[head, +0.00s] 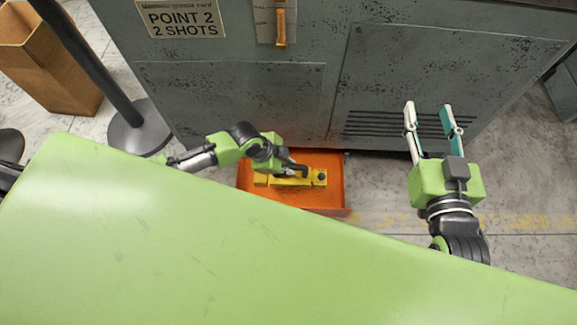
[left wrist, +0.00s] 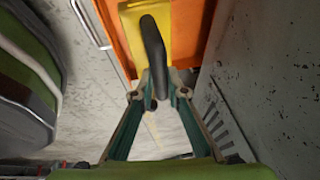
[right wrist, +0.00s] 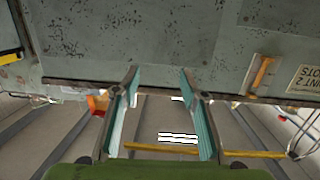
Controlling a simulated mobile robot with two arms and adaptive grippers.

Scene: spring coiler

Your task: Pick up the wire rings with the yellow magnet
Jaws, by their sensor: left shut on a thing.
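The yellow magnet (head: 318,177) is a bar with a black handle, low down over the orange tray (head: 257,202) at the machine's foot. My left gripper (head: 291,171) is shut on the handle. In the left wrist view the black handle (left wrist: 152,45) stands between the fingertips, with the yellow body (left wrist: 130,30) behind it. I cannot tell whether the magnet touches the tray. No wire rings can be made out. My right gripper (head: 429,106) is open and empty in front of the machine's vents.
The grey machine (head: 230,95) stands behind the tray. The light green surface (head: 200,250) fills the front. A dark post on a round base (head: 138,130) and a cardboard box (head: 60,70) stand at the left. The floor right of the tray is clear.

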